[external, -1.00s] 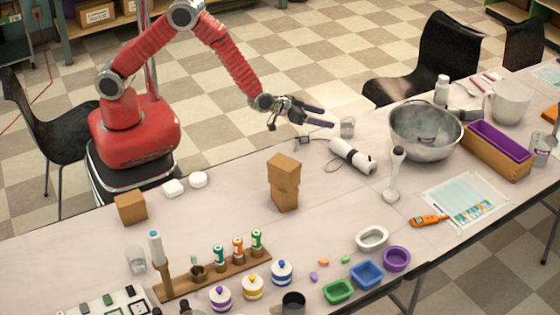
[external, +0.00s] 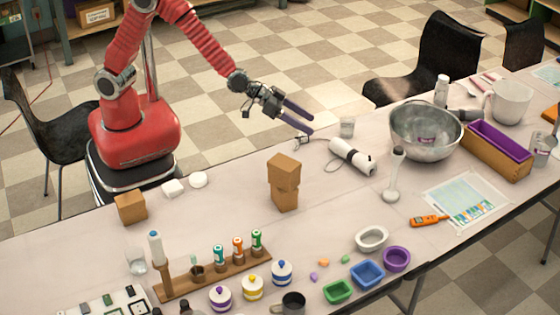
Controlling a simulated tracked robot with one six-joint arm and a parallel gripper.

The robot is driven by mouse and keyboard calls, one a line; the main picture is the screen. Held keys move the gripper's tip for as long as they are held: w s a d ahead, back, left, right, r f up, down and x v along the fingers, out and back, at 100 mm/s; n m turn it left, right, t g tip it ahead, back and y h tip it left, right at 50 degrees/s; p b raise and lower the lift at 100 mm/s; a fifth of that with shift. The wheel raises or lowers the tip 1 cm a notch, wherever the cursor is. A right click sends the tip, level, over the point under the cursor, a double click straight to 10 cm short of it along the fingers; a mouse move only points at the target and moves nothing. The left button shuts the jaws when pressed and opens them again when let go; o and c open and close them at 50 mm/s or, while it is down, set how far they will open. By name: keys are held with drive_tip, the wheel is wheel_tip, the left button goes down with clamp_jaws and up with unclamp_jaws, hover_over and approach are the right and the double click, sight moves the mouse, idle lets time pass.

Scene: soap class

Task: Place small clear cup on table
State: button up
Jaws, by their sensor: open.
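A small clear cup (external: 347,127) stands upright on the table (external: 235,215) near its far edge, just left of the metal bowl. My gripper (external: 305,121) is open and empty, to the left of this cup and apart from it, above the table's far edge. Its two dark fingers point down and to the right. Another clear cup (external: 136,261) stands at the left of the table, and a further clear vessel (external: 541,150) is at the far right.
A white roll-shaped device (external: 352,155) lies close to the small cup, with a cable loop beside it. The metal bowl (external: 405,135) is to the right. Stacked brown blocks (external: 284,190) stand mid-table.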

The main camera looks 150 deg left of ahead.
drive_tip(key=d+r+m+t+h, duration=0.1)
drive_tip(key=d+r+m+h, duration=0.35)
drive_tip(key=d, duration=1.05)
drive_tip(key=d+r+m+t+h, duration=0.15)
drive_tip(key=d+r, duration=0.55)
drive_tip(key=d, duration=0.9)
drive_tip(key=s+d+m+g+h, duration=0.1)
drive_tip(key=s+d+m+g, duration=0.1)
drive_tip(key=s+d, duration=0.7)
drive_tip(key=s+d+r+m+g+h, duration=0.1)
drive_tip(key=s+d+m+g+h, duration=0.1)
drive_tip(key=s+d, duration=0.6)
drive_tip(key=s+m, duration=0.1)
drive_tip(key=s, duration=0.5)
drive_tip(key=shift+d+r+m, duration=0.15)
drive_tip(key=shift+d+m, duration=0.2)
drive_tip(key=shift+m, duration=0.05)
